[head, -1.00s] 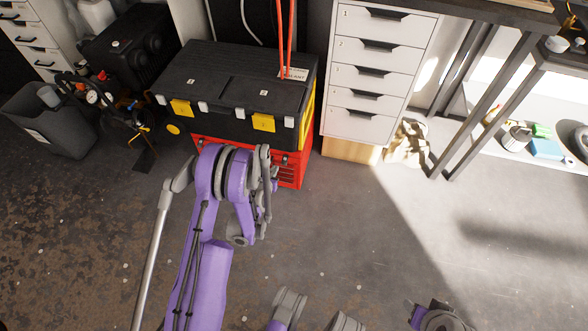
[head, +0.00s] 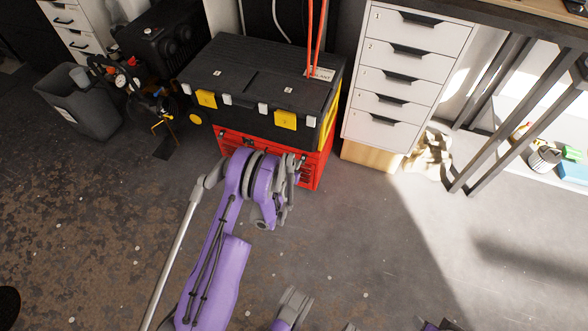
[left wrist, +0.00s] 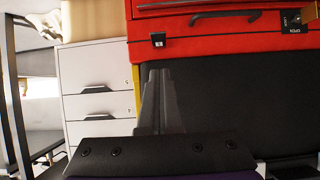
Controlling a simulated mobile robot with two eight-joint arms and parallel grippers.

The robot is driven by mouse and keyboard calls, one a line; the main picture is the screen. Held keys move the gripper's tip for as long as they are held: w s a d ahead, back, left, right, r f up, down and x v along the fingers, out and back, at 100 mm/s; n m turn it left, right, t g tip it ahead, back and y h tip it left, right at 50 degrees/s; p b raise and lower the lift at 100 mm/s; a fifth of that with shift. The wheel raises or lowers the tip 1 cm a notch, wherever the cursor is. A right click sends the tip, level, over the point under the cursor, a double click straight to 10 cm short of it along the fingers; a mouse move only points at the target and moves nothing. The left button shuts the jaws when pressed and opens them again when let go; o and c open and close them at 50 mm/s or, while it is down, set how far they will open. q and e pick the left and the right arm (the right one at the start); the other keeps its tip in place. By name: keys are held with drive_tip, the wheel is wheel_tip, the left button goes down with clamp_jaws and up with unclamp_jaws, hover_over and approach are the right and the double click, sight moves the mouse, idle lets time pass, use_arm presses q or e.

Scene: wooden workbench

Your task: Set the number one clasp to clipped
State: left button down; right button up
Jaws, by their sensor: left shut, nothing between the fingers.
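The black toolbox (head: 250,85) with a closed lid sits on a red chest (head: 320,165). Its front carries two yellow clasps, a left one (head: 207,98) and a right one (head: 286,121). Small number labels lie on the lid, a left one (head: 249,72) and a right one (head: 289,90), too small to read, so I cannot tell which clasp is number one or how it is set. My left gripper (head: 292,168) is shut and empty in front of the chest. In the left wrist view its grey fingers (left wrist: 158,85) point toward the black front and red chest (left wrist: 220,40).
A white drawer cabinet (head: 408,75) stands right of the toolbox. A grey bin (head: 85,105) and hoses with gauges stand to the left. A table with dark metal legs (head: 497,110) is at the right. The concrete floor in front is open.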

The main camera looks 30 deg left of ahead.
sight(303, 160)
use_arm(q)
drive_tip(key=w+f, duration=0.2)
drive_tip(key=f, duration=0.1)
drive_tip(key=w+f+b, duration=0.1)
drive_tip(key=shift+w+a+f, duration=0.2)
drive_tip(key=shift+w+a, duration=0.05)
drive_tip(key=shift+a, duration=0.15)
drive_tip(key=shift+w+f, duration=0.15)
drive_tip(key=shift+f, duration=0.35)
use_arm(e)
drive_tip(key=shift+s+x, duration=0.2)
drive_tip(key=shift+x, duration=0.75)
use_arm(q)
drive_tip(key=shift+a+f, duration=0.1)
use_arm(e)
drive_tip(key=shift+d+f, duration=0.1)
